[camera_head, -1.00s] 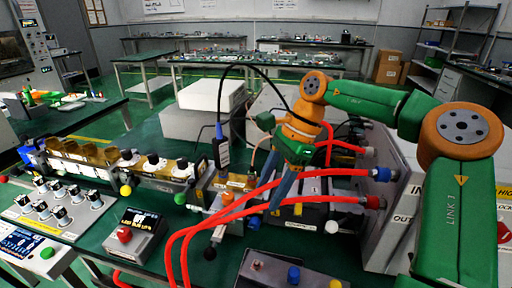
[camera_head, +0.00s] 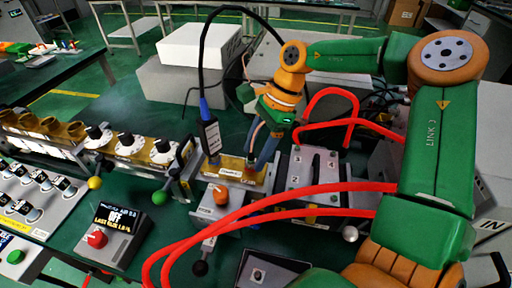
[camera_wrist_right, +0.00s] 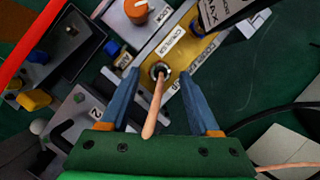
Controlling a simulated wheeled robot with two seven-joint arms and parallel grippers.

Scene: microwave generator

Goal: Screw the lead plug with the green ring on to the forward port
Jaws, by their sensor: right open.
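My right gripper (camera_head: 257,156) is open, its blue fingers pointing down at the gold block (camera_head: 230,166). In the right wrist view, the fingers (camera_wrist_right: 160,74) stand apart on either side of a pinkish lead (camera_wrist_right: 154,108). The lead's end meets a round metal fitting (camera_wrist_right: 160,69) on the gold block, between the fingertips. I cannot tell whether it is screwed on, and no green ring can be made out. Which port is forward is not readable. My left gripper is not in view.
A black sensor box with a blue collar (camera_head: 205,108) stands on the block's left end. A grey unit with an orange knob (camera_head: 221,195) is in front. Red hoses (camera_head: 300,197) cross to the right. White box (camera_head: 198,43) stands behind, with clear green bench (camera_head: 110,105) to its left.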

